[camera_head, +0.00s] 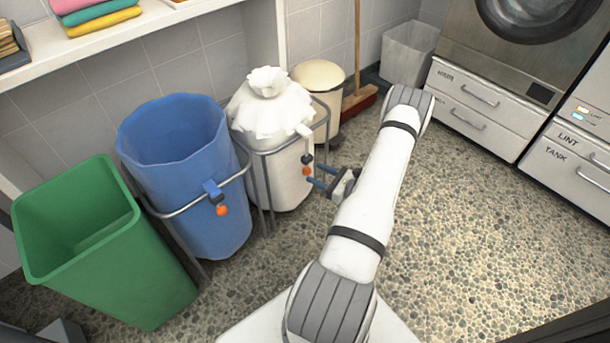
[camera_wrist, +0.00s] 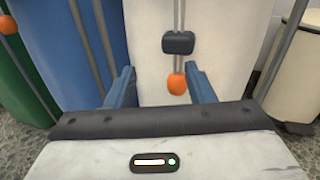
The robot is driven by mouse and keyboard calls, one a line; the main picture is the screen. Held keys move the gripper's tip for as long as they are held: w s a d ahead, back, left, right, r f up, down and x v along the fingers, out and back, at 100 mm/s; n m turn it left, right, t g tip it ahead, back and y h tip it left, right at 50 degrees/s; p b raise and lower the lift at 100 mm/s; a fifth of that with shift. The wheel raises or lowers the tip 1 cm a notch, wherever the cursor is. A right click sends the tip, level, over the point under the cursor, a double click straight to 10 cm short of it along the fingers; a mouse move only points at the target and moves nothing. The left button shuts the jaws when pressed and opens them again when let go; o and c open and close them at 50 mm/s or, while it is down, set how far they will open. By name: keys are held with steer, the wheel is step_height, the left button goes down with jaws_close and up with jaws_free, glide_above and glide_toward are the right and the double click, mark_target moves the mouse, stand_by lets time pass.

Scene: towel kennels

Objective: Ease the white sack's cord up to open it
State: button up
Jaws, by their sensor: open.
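The white sack (camera_head: 268,108) hangs in a metal frame, its top gathered into a bunched neck. Its cord runs down the front through a dark cord lock (camera_wrist: 178,43) to an orange bead (camera_wrist: 177,84). In the head view the orange bead (camera_head: 307,171) hangs on the sack's right front side. My gripper (camera_head: 315,176) is open in front of the sack, close to the cord end. In the wrist view its two blue fingers (camera_wrist: 160,88) stand apart, with the bead between them nearer the right finger. I cannot tell whether a finger touches it.
An open blue sack (camera_head: 180,150) with its own orange bead stands left of the white one, then a green bin (camera_head: 90,240). A cream bin (camera_head: 320,78) and a broom (camera_head: 358,95) are behind. Speckled floor to the right is clear up to the drawers (camera_head: 475,105).

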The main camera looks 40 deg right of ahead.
mark_target(310, 172)
steer(key=f, duration=0.1)
steer(key=d+f+m+h, duration=0.1)
steer(key=f, duration=0.1)
steer(key=f+m+h+b, duration=0.1)
steer(key=shift+s+d+f+t, duration=0.1)
steer(key=shift+d+f+t, duration=0.05)
steer(key=shift+d+t, duration=0.25)
steer(key=b+x, duration=0.2)
steer(key=x, duration=0.5)
jaws_close()
